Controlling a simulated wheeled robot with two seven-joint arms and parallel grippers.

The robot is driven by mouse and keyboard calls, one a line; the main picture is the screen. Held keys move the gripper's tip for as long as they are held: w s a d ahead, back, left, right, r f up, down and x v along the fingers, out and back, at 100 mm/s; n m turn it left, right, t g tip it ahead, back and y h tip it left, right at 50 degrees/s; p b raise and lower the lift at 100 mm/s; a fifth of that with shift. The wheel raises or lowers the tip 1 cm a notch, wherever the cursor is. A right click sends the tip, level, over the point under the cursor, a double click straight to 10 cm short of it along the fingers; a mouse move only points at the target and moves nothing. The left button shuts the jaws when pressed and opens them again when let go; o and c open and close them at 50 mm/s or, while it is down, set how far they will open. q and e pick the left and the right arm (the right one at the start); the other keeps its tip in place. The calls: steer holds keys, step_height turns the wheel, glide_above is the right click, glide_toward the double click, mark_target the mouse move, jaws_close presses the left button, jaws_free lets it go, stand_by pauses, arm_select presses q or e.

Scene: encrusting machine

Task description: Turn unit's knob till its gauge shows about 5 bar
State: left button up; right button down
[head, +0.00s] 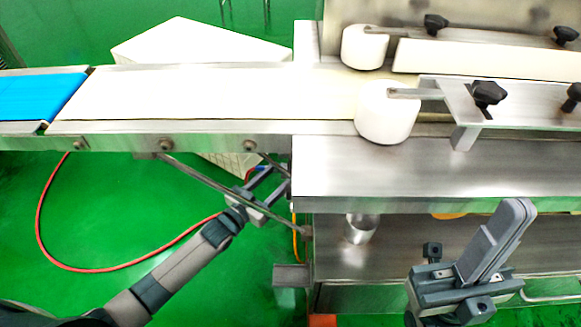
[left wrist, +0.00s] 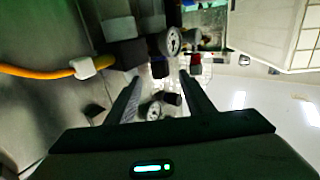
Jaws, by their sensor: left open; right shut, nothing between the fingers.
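In the left wrist view, a dark air unit (left wrist: 132,52) carries a round white gauge (left wrist: 174,41); its needle reading is too small to tell. A dark knob-like part (left wrist: 159,69) sits below the unit, in front of the gap between my left fingers. A second round dial (left wrist: 154,110) shows between the fingers, nearer the palm, with a dark cylinder beside it. My left gripper (left wrist: 160,79) is open and empty; in the head view it (head: 268,183) reaches under the conveyor by the machine's left side. My right gripper (head: 497,235) is shut and empty before the machine.
An orange hose (left wrist: 40,73) with a white fitting runs to the unit. The conveyor (head: 210,92) and its metal frame lie above my left gripper. A red hose (head: 40,215) loops over the green floor. A steel cylinder (head: 360,228) stands at the machine's lower ledge.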

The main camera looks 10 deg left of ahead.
mark_target(290, 171)
arm_select(q)
steer(key=b+x, duration=0.1)
steer(key=x, duration=0.6)
steer(key=shift+b, duration=0.3)
steer(key=c, duration=1.1)
